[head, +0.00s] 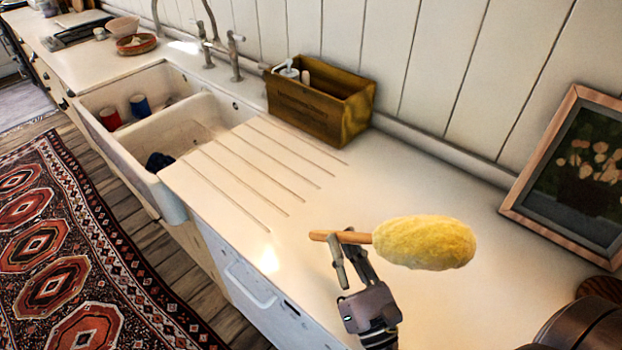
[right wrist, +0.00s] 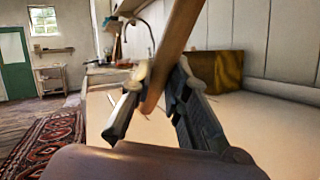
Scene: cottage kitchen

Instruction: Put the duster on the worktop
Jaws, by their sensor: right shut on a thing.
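The duster (head: 424,242) has a fluffy yellow head and a wooden handle. My right gripper (head: 347,240) is shut on the handle, with the yellow head pointing right in the head view. In the right wrist view the handle (right wrist: 172,50) slants up between the fingers of the right gripper (right wrist: 155,85); the yellow head is out of that view. The duster is over the pale worktop (head: 330,195), right of the drainer grooves. I cannot tell for certain whether it touches the surface. My left gripper is not in view.
A wooden box (head: 318,108) with bottles stands at the back by the wall. A framed picture (head: 575,175) leans at the right. The white sink (head: 180,125) with cups is at the left. The worktop between box and picture is clear.

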